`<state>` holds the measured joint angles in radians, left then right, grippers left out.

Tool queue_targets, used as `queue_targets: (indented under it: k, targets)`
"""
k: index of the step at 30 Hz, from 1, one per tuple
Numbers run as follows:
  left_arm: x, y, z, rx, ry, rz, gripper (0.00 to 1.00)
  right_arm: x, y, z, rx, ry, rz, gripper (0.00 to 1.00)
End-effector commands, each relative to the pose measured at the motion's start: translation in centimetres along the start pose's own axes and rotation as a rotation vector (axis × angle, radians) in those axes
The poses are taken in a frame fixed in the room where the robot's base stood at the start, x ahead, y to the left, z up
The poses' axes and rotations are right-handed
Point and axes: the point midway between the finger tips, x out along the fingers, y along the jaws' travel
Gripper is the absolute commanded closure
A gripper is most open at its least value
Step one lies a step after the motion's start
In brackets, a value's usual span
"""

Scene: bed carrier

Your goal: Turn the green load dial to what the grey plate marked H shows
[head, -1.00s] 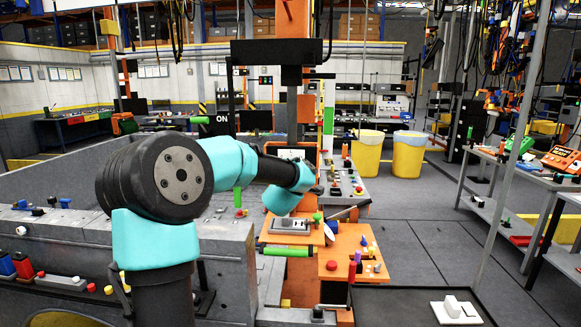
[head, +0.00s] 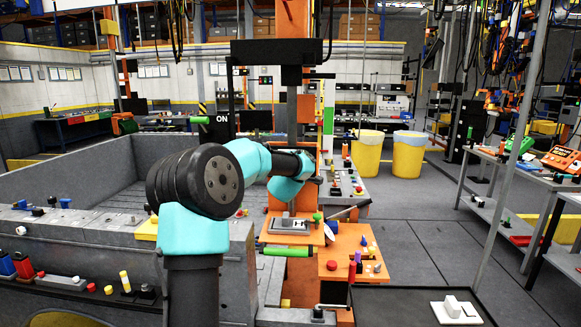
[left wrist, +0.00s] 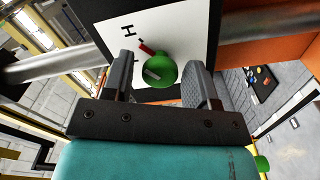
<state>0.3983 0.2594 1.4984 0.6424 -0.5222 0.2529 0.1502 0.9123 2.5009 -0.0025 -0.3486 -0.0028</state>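The green dial (left wrist: 162,71) shows in the left wrist view, mounted on a pale panel (left wrist: 192,22). It has a grey bar across its face. A red mark (left wrist: 146,47) lies at its upper left, and a black letter H is printed on the panel near that mark. My left gripper (left wrist: 161,62) is open, with one finger on each side of the dial and visible gaps between. I cannot tell whether the fingertips reach past the dial's front. In the head view my left arm hides the dial. My right gripper is not in view.
In the head view an orange column (head: 294,22) stands behind my left wrist. An orange shelf (head: 338,268) with small coloured knobs is below it. A grey bed wall (head: 115,250) is at the left. Open floor (head: 425,235) lies at the right.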

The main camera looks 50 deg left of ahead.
Motion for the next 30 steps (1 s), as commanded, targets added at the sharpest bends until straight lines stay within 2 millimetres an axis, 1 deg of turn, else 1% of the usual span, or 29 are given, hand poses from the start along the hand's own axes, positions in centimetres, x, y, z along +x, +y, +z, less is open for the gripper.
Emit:
queue_targets:
  k: [1, 2, 12, 17, 24, 30]
  targets:
    - [-0.01, 0.0, -0.01, 0.0, 0.0, 0.0, 0.52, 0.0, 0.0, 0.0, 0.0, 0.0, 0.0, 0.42]
    - [-0.01, 0.0, 0.0, 0.0, 0.0, 0.0, 0.54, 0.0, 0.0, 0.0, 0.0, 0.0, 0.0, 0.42]
    - [-0.02, 0.01, -0.01, 0.0, 0.0, 0.0, 0.87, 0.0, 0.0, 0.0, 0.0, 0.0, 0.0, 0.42]
    - [-0.02, 0.01, -0.01, 0.02, 0.0, 0.0, 0.88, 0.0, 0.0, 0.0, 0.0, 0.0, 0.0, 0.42]
    - [-0.01, 0.0, -0.03, 0.123, 0.001, 0.0, 0.88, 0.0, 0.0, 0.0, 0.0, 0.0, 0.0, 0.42]
    - [-0.01, 0.0, -0.04, 0.135, 0.002, 0.0, 0.88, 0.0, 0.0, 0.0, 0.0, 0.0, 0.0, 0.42]
